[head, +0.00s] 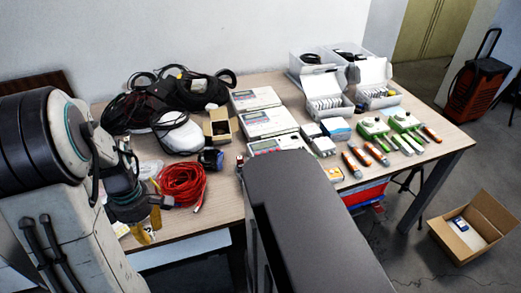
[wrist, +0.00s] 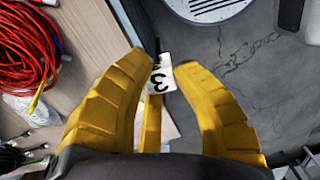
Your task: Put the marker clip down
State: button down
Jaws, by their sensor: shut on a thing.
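The marker clip (wrist: 161,76) is a small white tag with a black "3" and a thin dark part at its top. It shows between the yellow fingertips in the wrist view. My gripper (wrist: 156,68) is shut on it; the gripper also shows in the head view (head: 148,228), at the table's front left edge, pointing down. The clip cannot be made out in the head view. In the wrist view the clip appears over the grey floor, just right of the wooden table edge. Its height above the table cannot be told.
The wooden table (head: 222,210) carries a coiled red cable (head: 182,184) close to my gripper, dark bags (head: 205,92) behind it, and white boxes (head: 268,122). Orange-handled tools (head: 376,153) lie to the right. Bare tabletop shows right of the cable. A cardboard box (head: 470,230) stands on the floor.

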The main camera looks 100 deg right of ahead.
jog(key=shift+a+f+n, duration=0.1)
jog(key=shift+a+n, duration=0.1)
jog(key=shift+n, duration=0.5)
jog(key=p, duration=0.1)
send_over(181, 225)
jog(key=a, duration=0.1)
jog(key=f, duration=0.5)
jog(key=shift+w+a+f, duration=0.1)
jog(key=shift+w+f, duration=0.25)
jog(key=shift+w, duration=0.05)
jog(key=shift+s+d+f+p, duration=0.35)
jog(key=shift+d+f+p, duration=0.25)
jog(key=shift+d, duration=0.1)
jog(key=shift+f+p, duration=0.7)
jog(key=shift+p, duration=0.05)
jog(key=shift+f, duration=1.35)
jog(key=shift+f, duration=0.2)
jog(key=c, duration=1.1)
grip_release()
jog(key=shift+r, duration=0.1)
